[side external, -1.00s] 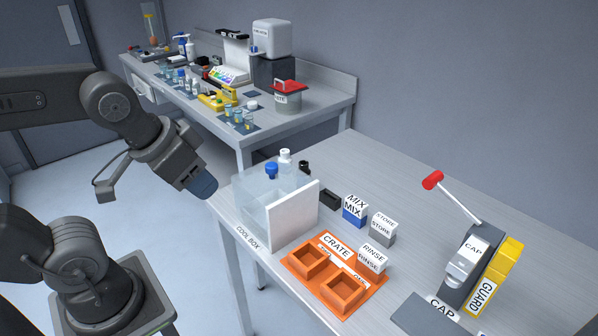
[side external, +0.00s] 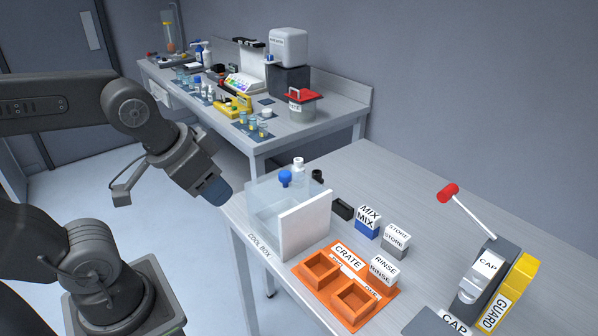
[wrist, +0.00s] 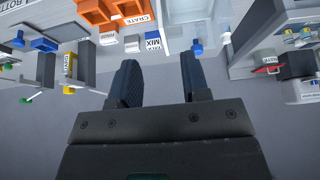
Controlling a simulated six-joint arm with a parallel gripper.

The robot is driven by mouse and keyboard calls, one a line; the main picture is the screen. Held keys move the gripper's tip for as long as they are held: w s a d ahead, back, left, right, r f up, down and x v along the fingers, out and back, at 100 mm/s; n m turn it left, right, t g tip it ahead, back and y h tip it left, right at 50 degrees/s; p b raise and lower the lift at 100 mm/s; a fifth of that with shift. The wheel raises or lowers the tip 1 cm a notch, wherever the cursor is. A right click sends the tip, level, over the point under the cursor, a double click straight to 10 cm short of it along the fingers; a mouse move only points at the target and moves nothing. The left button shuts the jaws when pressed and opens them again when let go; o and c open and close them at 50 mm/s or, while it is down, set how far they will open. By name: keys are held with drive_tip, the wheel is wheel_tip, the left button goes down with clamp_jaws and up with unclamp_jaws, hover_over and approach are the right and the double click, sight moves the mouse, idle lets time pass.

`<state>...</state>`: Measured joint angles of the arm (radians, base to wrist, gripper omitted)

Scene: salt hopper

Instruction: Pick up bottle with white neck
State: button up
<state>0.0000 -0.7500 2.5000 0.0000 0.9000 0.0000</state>
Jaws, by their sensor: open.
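The bottle with the white neck (side external: 298,168) stands upright at the back of the clear cool box (side external: 305,226) in the side view. Its lower part shows only dimly through the wall. A blue-capped bottle (side external: 285,179) stands just left of it in the same box. My gripper (side external: 216,192) is left of the cool box, apart from it, pointing down and right. In the wrist view my gripper (wrist: 166,66) has its two dark fingers apart with nothing between them.
A dark-topped item (side external: 317,176) stands beside the box. An orange crate (side external: 318,271), a MIX block (side external: 368,221), STORE and RINSE blocks and a red-handled capper (side external: 487,270) are to the right. A cluttered rear bench (side external: 330,120) stands behind. Bare table lies behind the blocks.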

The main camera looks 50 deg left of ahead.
idle(0.4)
drive_tip(key=o, duration=0.5)
drive_tip(key=shift+o, duration=0.2)
drive_tip(key=w+a+r+n+g, duration=0.1)
drive_tip(key=w+a+r+n, duration=0.15)
drive_tip(key=w, duration=0.35)
drive_tip(key=w+a+r+n+g, duration=0.1)
drive_tip(key=w+a+r+n, duration=0.1)
drive_tip(key=w+n, duration=0.3)
drive_tip(key=n+g, duration=0.4)
drive_tip(key=n, duration=0.6)
hover_over(298, 166)
wheel_tip(298, 166, down, 11)
drive_tip(key=shift+n, duration=0.25)
drive_tip(key=f, duration=0.5)
drive_tip(key=a+f, duration=0.1)
drive_tip(key=f, duration=0.2)
drive_tip(key=shift+w+f, duration=0.3)
drive_tip(key=shift+f, duration=1.25)
drive_tip(key=shift+w+f, duration=0.2)
drive_tip(key=shift+f, duration=1.25)
